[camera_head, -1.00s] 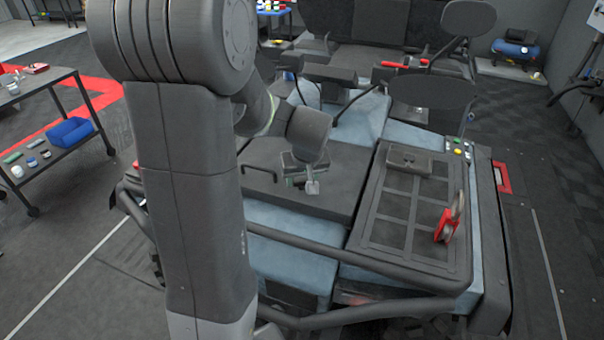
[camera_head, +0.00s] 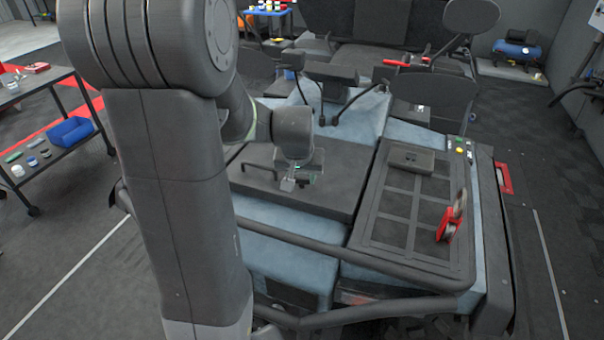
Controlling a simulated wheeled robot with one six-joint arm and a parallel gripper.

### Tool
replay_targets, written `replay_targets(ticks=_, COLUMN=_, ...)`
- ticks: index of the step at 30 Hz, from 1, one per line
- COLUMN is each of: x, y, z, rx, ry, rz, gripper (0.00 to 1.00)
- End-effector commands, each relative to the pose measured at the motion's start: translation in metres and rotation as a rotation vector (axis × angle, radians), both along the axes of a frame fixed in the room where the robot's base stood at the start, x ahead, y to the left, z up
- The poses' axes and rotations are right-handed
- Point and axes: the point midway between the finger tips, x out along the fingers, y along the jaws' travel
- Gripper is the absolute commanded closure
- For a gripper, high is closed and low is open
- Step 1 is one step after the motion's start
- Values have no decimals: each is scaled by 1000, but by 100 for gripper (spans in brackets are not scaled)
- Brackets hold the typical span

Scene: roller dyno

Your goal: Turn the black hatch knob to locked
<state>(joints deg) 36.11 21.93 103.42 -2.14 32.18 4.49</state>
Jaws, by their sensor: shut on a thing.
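The dark hatch panel (camera_head: 335,192) lies flat on the blue-grey machine deck, left of centre, with a thin black bar handle (camera_head: 260,166) near its left side. My gripper (camera_head: 289,184) is low over the panel, just right of that handle, and points down. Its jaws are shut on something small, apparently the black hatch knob. The knob itself is hidden by the jaws and the wrist, so its turn angle and any lock marks cannot be read.
A gridded black panel (camera_head: 388,222) to the right bears a red clamp-like part (camera_head: 447,226) and a grey box (camera_head: 410,158). Black tubular rails (camera_head: 330,252) run along the front. A cart with a blue bin (camera_head: 70,131) stands at left. Dark monitors or seats stand behind.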

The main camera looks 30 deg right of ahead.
Motion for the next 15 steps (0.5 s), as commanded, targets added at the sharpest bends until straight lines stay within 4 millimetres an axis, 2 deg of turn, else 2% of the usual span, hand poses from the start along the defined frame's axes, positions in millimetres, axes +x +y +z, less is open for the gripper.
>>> replay_targets(ticks=6, x=1, y=1, z=-2, rx=-2, ry=-1, rz=-121, gripper=83)
replay_targets(ticks=15, x=2, y=2, z=-1, rx=0, ry=-1, rz=-216, gripper=83)
